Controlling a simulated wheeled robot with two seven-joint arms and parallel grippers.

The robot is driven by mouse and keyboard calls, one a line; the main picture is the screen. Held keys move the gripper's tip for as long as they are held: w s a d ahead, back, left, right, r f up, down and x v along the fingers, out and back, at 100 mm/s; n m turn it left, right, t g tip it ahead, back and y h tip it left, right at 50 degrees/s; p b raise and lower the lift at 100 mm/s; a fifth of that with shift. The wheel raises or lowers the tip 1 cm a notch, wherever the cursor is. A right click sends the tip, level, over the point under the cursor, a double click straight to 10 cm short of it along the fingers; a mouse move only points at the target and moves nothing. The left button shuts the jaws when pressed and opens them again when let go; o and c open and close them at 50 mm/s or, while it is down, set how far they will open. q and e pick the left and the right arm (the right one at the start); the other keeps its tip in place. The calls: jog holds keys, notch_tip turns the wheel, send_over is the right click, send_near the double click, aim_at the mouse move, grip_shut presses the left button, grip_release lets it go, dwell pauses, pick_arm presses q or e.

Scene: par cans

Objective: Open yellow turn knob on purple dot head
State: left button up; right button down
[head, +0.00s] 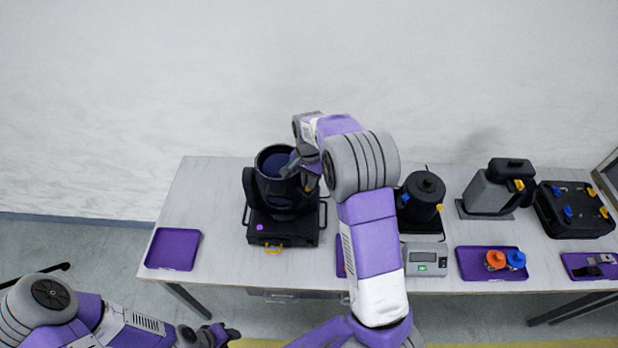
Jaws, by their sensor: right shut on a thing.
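The purple dot head is a black par can (262,192) on a black base with a purple dot (260,227) on its front. It stands at the left-centre of the table, its round opening facing up. My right gripper (303,172) reaches over from the right and is shut at the can's right side. A bit of the yellow turn knob (308,187) shows just under its fingers; the contact is mostly hidden by the gripper and wrist. My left gripper (222,335) is low at the bottom edge, away from the table; its fingers are too small and dark to read.
A yellow latch (268,245) is on the base's front. An empty purple tray (173,250) lies left. Right of my arm are a second black can (424,192), a scale (424,260), a grey head (490,192), a black case (575,212) and a tray with knobs (480,274).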

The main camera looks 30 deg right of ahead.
jog(key=shift+r+m, duration=0.1)
jog(key=shift+m, duration=0.5)
jog(key=c, duration=1.2)
grip_release()
notch_tip(320, 180, up, 8)
jog(key=shift+f, duration=0.25)
